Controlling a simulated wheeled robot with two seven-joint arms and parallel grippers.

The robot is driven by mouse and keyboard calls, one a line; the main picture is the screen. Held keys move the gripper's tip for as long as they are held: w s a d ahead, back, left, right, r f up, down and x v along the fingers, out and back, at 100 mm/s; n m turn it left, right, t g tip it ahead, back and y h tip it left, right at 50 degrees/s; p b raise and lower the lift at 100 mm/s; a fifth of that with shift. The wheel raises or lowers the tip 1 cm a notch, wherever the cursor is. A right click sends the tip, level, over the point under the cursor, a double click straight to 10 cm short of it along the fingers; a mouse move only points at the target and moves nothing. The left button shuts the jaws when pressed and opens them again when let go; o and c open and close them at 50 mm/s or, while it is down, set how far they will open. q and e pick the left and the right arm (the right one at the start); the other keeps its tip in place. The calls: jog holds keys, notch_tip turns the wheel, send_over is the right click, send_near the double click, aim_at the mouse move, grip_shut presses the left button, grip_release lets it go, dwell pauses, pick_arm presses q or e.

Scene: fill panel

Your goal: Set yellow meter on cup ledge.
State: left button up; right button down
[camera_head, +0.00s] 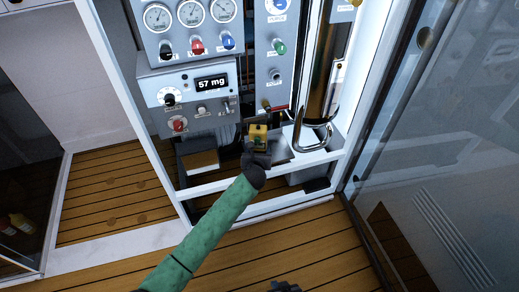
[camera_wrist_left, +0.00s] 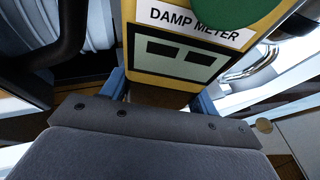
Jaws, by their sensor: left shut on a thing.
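The yellow meter (camera_head: 258,134) is held up in front of the panel's lower part, below the display box. In the left wrist view the meter (camera_wrist_left: 185,68) fills the top middle, with a "DAMP METER" label. My left gripper (camera_head: 256,147) is shut on it, and blue fingers show on both sides in the wrist view. A grey ledge-like surface (camera_head: 281,154) shows just right of the meter. I cannot tell if it is the cup ledge or if the meter touches it. Only a small dark part of my right gripper (camera_head: 285,287) shows at the bottom edge.
A control box (camera_head: 190,95) with a "57 mg" display and knobs is above left. A shiny metal cylinder (camera_head: 317,80) with a curved metal loop (camera_head: 313,136) stands right. A white frame rail (camera_head: 270,203) crosses below. A glass door (camera_head: 450,130) is at the right.

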pick_arm(q)
jog(key=w, duration=0.4)
jog(key=shift+w+d, duration=0.2)
jog(key=shift+w, duration=0.2)
jog(key=shift+f+b, duration=0.55)
jog(key=shift+f, duration=1.2)
jog(key=shift+f, duration=0.1)
jog(key=o, duration=1.3)
